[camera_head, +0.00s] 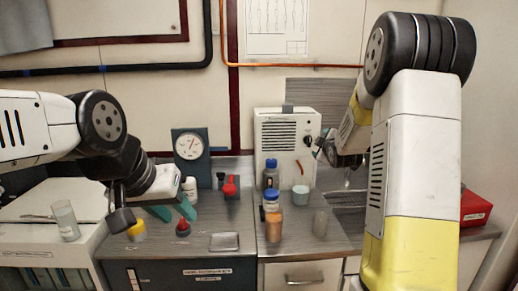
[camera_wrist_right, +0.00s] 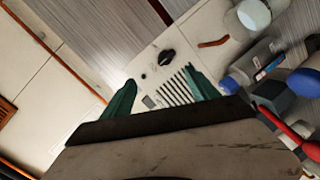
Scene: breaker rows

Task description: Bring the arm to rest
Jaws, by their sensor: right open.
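My left gripper (camera_head: 173,211) hangs over the left counter with its two teal fingers apart. Nothing shows between them. My right arm (camera_head: 408,160) is raised, large in the right foreground, and bends back toward the white box. My right gripper (camera_wrist_right: 159,75) shows in the right wrist view with its green fingers spread and empty. The white box (camera_head: 287,135), with a grille and black knob, lies beyond the fingers; its face also shows in the right wrist view (camera_wrist_right: 185,50). Whether the fingers touch it I cannot tell. In the head view, the right fingers are hard to make out.
A dial gauge (camera_head: 190,145) is at the back. A metal tray (camera_head: 224,242) lies in front; a red case (camera_head: 475,209) is at right.

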